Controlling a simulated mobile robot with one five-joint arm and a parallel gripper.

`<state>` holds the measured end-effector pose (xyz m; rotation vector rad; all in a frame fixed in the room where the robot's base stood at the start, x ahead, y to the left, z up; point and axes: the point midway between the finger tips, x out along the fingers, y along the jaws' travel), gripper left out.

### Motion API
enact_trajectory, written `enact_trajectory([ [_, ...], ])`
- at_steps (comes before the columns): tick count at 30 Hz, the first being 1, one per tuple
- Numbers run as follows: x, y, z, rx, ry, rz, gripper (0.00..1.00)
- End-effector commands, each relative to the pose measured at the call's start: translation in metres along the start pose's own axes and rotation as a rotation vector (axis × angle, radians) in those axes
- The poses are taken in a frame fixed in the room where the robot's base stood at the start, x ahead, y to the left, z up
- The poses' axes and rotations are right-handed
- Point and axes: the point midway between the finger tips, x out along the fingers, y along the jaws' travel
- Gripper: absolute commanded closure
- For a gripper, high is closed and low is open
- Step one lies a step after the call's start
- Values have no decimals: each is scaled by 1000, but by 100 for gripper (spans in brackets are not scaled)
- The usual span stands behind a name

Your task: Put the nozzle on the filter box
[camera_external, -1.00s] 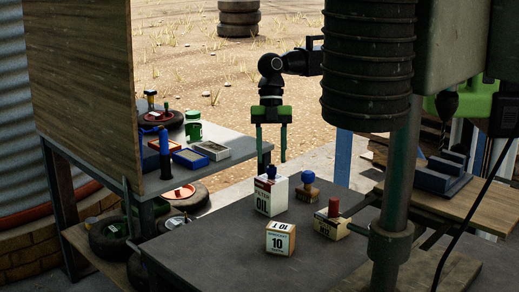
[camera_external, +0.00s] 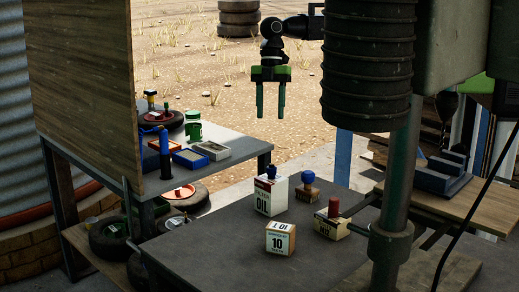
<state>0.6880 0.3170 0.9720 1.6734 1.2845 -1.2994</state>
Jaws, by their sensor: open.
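A small dark blue piece (camera_external: 271,171), which looks like the nozzle, stands upright on a white box lettered OIL (camera_external: 263,197), which may be the filter box. The box's small print cannot be read. A brown block (camera_external: 308,194) with a round blue knob (camera_external: 309,177) stands just right of it and could also be a candidate. My gripper (camera_external: 270,116) is open and empty, pointing down, well above the white box and clear of the blue piece.
A box marked 10 (camera_external: 279,243) stands in front on the dark table (camera_external: 220,235). A box with a red cylinder (camera_external: 333,208) is to the right, beside a metal post (camera_external: 398,170). A side table (camera_external: 250,147) holds a green can (camera_external: 193,127) and trays. The table's left front is clear.

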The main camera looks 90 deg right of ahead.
Motion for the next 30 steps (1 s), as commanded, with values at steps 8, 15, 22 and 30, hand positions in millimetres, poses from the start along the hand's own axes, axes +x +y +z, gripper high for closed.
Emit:
enact_trajectory([
  [8,-71,-1,262,948,-178,179,54],
  [15,-89,-12,325,1241,-220,252,54],
  [22,-88,-11,323,1238,-219,251,54],
  [30,-88,-10,323,1236,-219,251,54],
])
